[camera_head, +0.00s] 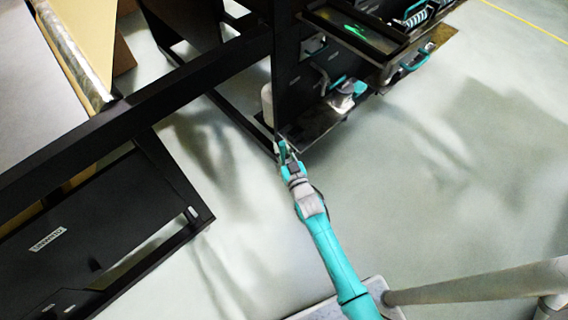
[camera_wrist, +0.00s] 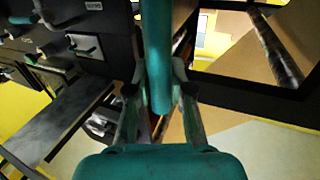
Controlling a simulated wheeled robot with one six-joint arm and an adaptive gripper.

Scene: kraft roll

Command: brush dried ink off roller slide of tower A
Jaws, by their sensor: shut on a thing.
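My gripper (camera_head: 286,157) is at the end of my outstretched teal arm, at the lower corner of a dark tower (camera_head: 290,85). In the wrist view my gripper (camera_wrist: 154,95) is shut on a teal rod-like handle (camera_wrist: 157,50), which looks like the brush handle. The handle's far end runs out at the top of the wrist view, so no bristles show. A dark tray (camera_head: 345,30) with a bright green patch sits on the tower's upper part. I cannot tell which part is the roller slide, nor see dried ink clearly.
A low shelf (camera_head: 312,128) with a grey and teal device (camera_head: 345,95) juts from the tower. A dark frame beam (camera_head: 150,105) crosses the left, with a shiny roller (camera_head: 75,55) behind it. A labelled black panel (camera_head: 75,240) stands lower left.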

